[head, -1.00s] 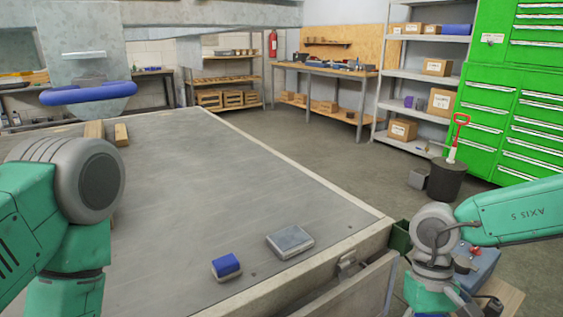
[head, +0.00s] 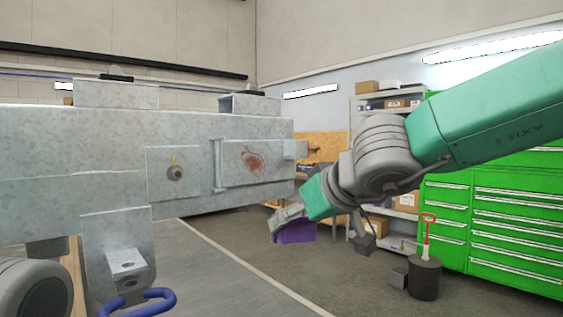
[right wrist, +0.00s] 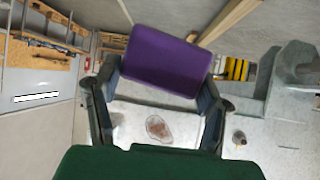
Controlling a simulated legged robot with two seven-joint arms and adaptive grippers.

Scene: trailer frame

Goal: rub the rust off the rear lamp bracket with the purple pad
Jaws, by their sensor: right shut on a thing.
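The rear lamp bracket (head: 232,176) is a galvanised plate on the side of the trailer frame (head: 60,140). A reddish-brown rust patch (head: 253,162) sits on its face and also shows in the right wrist view (right wrist: 158,128). My right gripper (head: 287,220) is shut on the purple pad (head: 298,233), below and to the right of the bracket in the head view. In the right wrist view the pad (right wrist: 167,60) lies between both fingers, apart from the rust. My left gripper is out of view.
A blue looped hook (head: 145,304) hangs below the frame at lower left. A round fitting (head: 175,173) sticks out left of the bracket. Green drawer cabinets (head: 490,225) and a dark bin (head: 424,278) stand on the right, with open floor before them.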

